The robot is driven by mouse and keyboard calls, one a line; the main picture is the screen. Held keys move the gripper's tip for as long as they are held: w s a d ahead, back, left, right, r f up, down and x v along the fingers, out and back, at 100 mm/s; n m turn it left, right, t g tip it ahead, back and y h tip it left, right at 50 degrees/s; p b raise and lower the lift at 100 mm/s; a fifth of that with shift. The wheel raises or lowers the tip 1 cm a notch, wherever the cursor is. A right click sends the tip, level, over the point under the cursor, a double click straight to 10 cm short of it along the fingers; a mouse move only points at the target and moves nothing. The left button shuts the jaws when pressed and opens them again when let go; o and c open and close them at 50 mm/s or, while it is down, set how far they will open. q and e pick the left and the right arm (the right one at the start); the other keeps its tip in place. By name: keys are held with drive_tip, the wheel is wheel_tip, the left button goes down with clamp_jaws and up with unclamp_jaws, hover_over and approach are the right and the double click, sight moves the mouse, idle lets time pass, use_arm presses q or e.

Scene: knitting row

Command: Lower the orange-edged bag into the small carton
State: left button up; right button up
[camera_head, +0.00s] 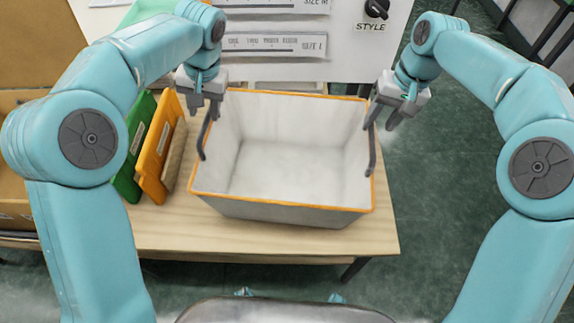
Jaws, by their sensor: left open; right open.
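The orange-edged bag (285,207) is a grey-white, open-topped, empty box shape standing upright on the wooden table. It has a dark handle on its left and right sides. My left gripper (205,110) is open at the back left rim, by the top of the left handle (203,148). My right gripper (384,118) is open at the back right rim, by the right handle (372,155). I cannot tell whether either gripper touches a handle. A brown carton (14,212) shows at the left edge, partly hidden by my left arm; its full size cannot be told.
Orange (158,150) and green (135,170) folder-like panels stand left of the bag on the table (270,238). A machine panel (345,40) with a STYLE knob (376,9) is behind. The green floor on the right is mostly clear.

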sight(205, 122)
use_arm(q)
drive_tip(key=f, duration=0.3)
drive_tip(key=a+f, duration=0.1)
drive_tip(key=f, duration=0.1)
use_arm(e)
drive_tip(key=f, duration=0.3)
drive_tip(key=a+f, duration=0.1)
drive_tip(key=f, duration=0.1)
use_arm(q)
drive_tip(key=shift+w+f, duration=0.1)
drive_tip(key=shift+f, duration=0.3)
use_arm(e)
drive_tip(key=shift+w+f, duration=0.1)
drive_tip(key=shift+f, duration=0.35)
drive_tip(key=shift+r, duration=0.1)
use_arm(q)
clamp_jaws()
use_arm(e)
clamp_jaws()
use_arm(q)
drive_tip(key=shift+r, duration=0.1)
